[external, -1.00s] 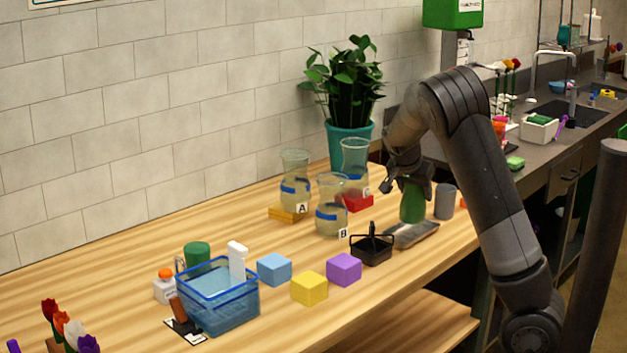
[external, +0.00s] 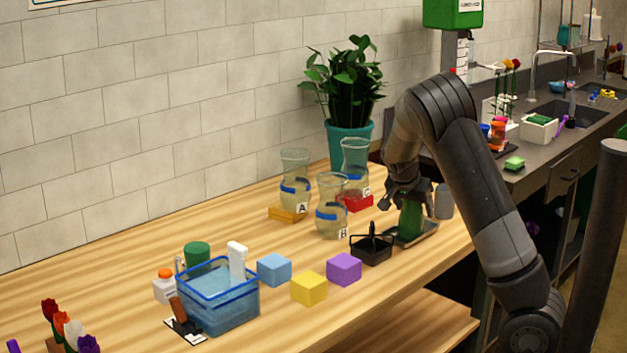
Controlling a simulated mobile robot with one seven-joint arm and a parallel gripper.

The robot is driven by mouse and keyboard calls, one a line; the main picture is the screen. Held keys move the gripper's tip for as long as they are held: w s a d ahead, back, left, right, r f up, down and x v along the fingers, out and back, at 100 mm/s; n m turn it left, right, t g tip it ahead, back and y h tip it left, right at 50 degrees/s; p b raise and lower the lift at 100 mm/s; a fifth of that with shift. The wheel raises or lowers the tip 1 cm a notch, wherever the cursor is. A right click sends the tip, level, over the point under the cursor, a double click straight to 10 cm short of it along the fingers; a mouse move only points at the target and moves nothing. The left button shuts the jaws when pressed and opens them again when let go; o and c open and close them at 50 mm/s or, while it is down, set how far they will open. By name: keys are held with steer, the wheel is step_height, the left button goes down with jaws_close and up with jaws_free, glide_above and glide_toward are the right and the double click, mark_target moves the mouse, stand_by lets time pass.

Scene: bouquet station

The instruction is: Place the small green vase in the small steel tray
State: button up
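The small green vase (external: 410,222) is upright at the right part of the table, with its lower end at the small steel tray (external: 431,233). The vase looks to be down in the tray, though whether it bears on the floor of the tray is hard to tell. My gripper (external: 407,197) points down at the top of the vase and appears shut on it. The gripper hides the vase's upper part. The vase covers part of the tray.
A black caddy (external: 371,250) stands close to the left of the tray. A grey cup (external: 444,201) is just behind the tray. Glass beakers, one labelled B (external: 331,217), stand further left. Purple (external: 343,269), yellow (external: 309,288) and blue (external: 273,269) cubes lie near the front.

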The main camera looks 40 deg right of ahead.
steer(key=shift+o, duration=0.3)
steer(key=shift+r, duration=0.15)
steer(key=v, duration=1.2)
steer(key=s+a+r+n+t+y, duration=0.1)
steer(key=s+a+n+t+y, duration=0.1)
steer(key=s+a+n, duration=0.5)
steer(key=s+a+r+n+t+y, duration=0.2)
steer(key=s+a+n, duration=0.6)
steer(key=s+a, duration=0.8)
steer(key=shift+s+a+r+y, duration=0.3)
steer(key=shift+s+a+y, duration=0.1)
steer(key=shift+y, duration=0.8)
